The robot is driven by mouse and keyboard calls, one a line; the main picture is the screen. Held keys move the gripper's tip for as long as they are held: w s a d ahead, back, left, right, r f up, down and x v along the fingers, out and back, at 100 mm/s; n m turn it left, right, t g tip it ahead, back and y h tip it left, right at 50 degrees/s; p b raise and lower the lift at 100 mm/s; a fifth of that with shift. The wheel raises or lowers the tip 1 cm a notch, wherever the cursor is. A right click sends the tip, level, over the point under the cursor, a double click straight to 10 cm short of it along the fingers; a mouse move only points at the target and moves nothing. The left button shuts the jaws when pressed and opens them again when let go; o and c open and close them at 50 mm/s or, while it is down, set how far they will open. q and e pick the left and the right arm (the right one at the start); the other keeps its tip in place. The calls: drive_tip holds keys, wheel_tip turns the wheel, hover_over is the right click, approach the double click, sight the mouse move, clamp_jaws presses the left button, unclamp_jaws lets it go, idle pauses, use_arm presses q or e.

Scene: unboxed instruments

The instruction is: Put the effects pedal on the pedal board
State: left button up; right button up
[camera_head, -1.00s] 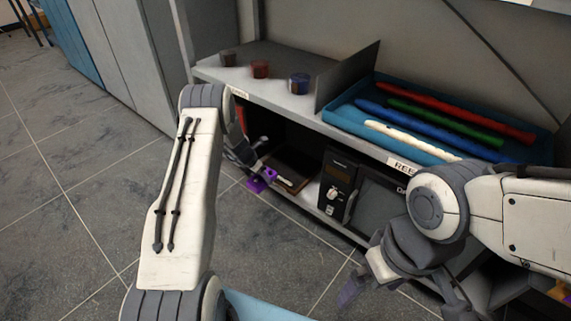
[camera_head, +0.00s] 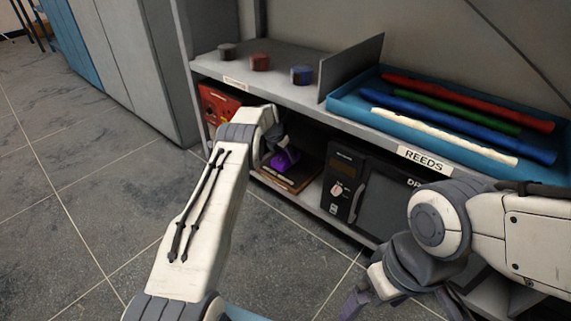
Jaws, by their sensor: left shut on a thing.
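The effects pedal (camera_head: 284,160) is a small bright purple block on the lower shelf level of the rack. My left gripper (camera_head: 278,150) reaches into that opening and is shut on it; the fingers are partly hidden by my wrist. The pedal board (camera_head: 299,182) is a flat dark board with a brown edge, lying on the lower shelf. The pedal is over the board's back part; I cannot tell whether it touches it. My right gripper (camera_head: 372,296) hangs at the lower right in front of the rack, away from the board; its opening is unclear.
A red box (camera_head: 218,104) stands left of the board, and a black device with a dial (camera_head: 343,187) stands right of it. The upper shelf (camera_head: 279,85) above holds small jars and a blue tray (camera_head: 349,105) of coloured tubes. The floor in front is clear.

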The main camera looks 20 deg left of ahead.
use_arm(q)
drive_tip(key=shift+f+b, duration=0.55)
drive_tip(key=shift+f, duration=0.15)
drive_tip(key=shift+f, duration=0.6)
drive_tip(key=o, duration=1.6)
drive_tip(key=shift+r, duration=0.15)
